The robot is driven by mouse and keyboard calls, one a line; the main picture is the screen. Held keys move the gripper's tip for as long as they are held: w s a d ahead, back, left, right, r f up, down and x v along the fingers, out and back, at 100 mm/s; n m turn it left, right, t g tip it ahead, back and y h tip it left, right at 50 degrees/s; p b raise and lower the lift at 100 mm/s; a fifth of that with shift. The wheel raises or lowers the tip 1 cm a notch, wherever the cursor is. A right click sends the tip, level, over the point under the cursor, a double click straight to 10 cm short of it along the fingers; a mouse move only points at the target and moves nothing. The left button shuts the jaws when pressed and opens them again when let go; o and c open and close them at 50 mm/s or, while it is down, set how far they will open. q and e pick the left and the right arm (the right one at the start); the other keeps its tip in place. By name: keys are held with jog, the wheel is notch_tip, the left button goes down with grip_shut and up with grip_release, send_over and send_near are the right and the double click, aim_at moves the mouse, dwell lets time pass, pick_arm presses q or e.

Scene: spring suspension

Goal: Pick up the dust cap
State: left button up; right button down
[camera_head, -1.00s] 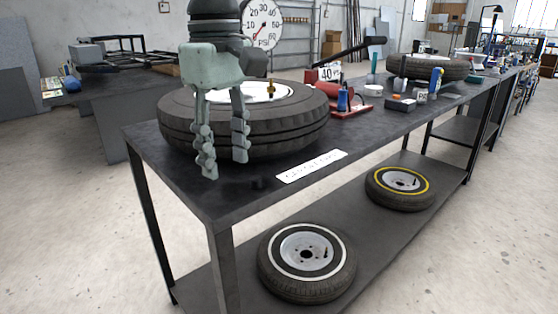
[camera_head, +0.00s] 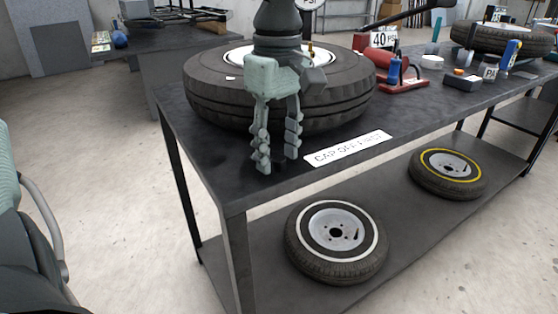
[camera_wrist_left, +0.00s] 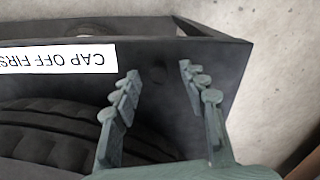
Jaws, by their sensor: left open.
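A small, dark, round piece (camera_wrist_left: 158,73), which looks like the dust cap, sits on the dark bench top in the left wrist view. It is hard to make out against the dark surface. My left gripper (camera_wrist_left: 159,70) is open, with one finger on each side of it in that view and no visible contact. In the head view, my left gripper (camera_head: 276,165) points down over the near corner of the bench, in front of the big tire (camera_head: 210,98). Its fingers seem to hide the cap there. My right gripper is not in view.
A white "CAP OFF FIRST" sign (camera_head: 348,148) lies on the bench (camera_head: 225,180), right of the gripper. A red gauge stand (camera_head: 403,84) stands farther back. Two small wheels (camera_head: 336,236) (camera_head: 447,172) rest on the lower shelf. The bench edge is close to the gripper.

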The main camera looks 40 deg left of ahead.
aim_at(279, 157)
pick_arm(q)
jog(key=shift+f, duration=0.1)
jog(key=shift+c, duration=0.2)
jog(key=c, duration=0.9)
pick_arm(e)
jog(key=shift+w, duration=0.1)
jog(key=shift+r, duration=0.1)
